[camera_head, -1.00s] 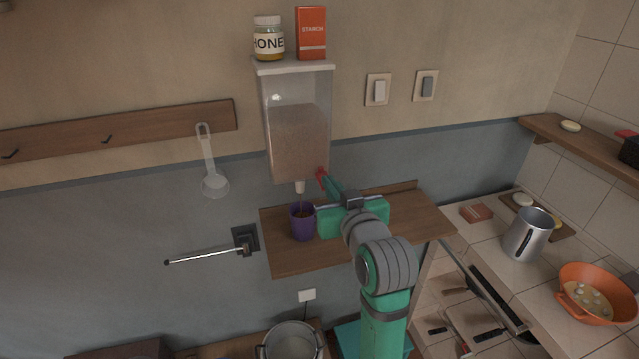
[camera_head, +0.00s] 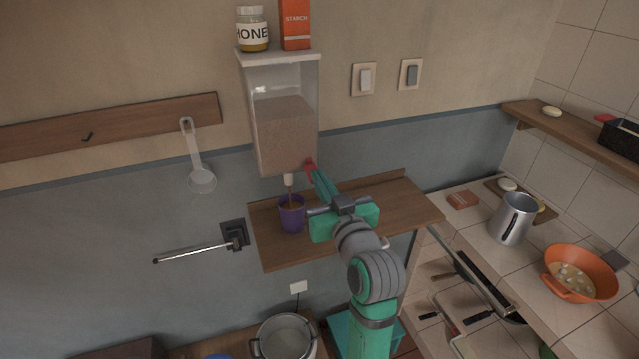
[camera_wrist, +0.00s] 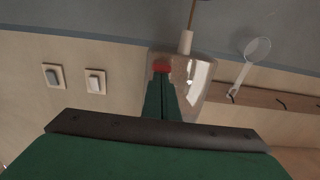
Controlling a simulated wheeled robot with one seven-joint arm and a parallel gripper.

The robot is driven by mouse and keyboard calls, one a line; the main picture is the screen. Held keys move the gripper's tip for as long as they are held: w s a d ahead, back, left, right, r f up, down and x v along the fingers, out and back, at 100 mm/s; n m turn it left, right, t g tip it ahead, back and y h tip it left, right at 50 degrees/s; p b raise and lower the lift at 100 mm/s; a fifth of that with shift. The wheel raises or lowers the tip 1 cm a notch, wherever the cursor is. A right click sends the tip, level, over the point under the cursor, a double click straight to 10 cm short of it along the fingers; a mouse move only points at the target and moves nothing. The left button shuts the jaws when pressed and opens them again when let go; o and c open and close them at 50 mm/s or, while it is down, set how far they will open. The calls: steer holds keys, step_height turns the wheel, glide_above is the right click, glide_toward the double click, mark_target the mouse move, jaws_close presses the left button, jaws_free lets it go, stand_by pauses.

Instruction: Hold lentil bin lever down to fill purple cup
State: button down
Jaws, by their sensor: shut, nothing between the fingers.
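The clear lentil bin (camera_head: 284,125) is fixed to the wall, filled with brownish lentils to over half its height. Its red lever (camera_head: 309,167) is at its lower right. My gripper (camera_head: 313,172) is shut with nothing between its fingers, its tips at the red lever; in the wrist view the fingers (camera_wrist: 161,98) reach the lever (camera_wrist: 161,68). The purple cup (camera_head: 292,218) stands upright on the wooden shelf (camera_head: 400,212), under the spout (camera_head: 289,181). A thin brown stream runs from the spout into the cup. The fill level inside the cup is hard to tell.
A honey jar (camera_head: 252,30) and starch box (camera_head: 296,25) stand on top of the bin. A clear scoop (camera_head: 200,170) hangs at left. A metal wall bar (camera_head: 195,252) juts out left of the shelf. The shelf's right part is bare.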

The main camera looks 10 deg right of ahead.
steer(key=s+d, duration=0.1)
steer(key=s, duration=1)
steer(key=shift+d+r, duration=0.35)
steer(key=shift+r, duration=0.05)
steer(key=shift+w, duration=0.1)
steer(key=s+a+f+m+h, duration=0.1)
steer(key=s+a+f+m, duration=0.15)
steer(key=f, duration=0.55)
steer(key=s+a+f+m+g+h, duration=0.15)
steer(key=s+f, duration=0.25)
steer(key=f, duration=0.5)
steer(key=s+a+f+m+h, duration=0.1)
steer(key=s+a+f+h, duration=0.15)
steer(key=f, duration=0.55)
steer(key=s+a+f+n, duration=0.1)
steer(key=s+a+f, duration=0.1)
steer(key=s, duration=0.6)
steer(key=s+a+f+n+y, duration=0.1)
steer(key=s+a+f, duration=0.1)
steer(key=s, duration=0.7)
steer(key=s+a+f+n+g+y, duration=0.1)
steer(key=s+f, duration=0.3)
steer(key=s, duration=0.5)
steer(key=shift+s+a, duration=0.2)
steer(key=shift+a, duration=0.55)
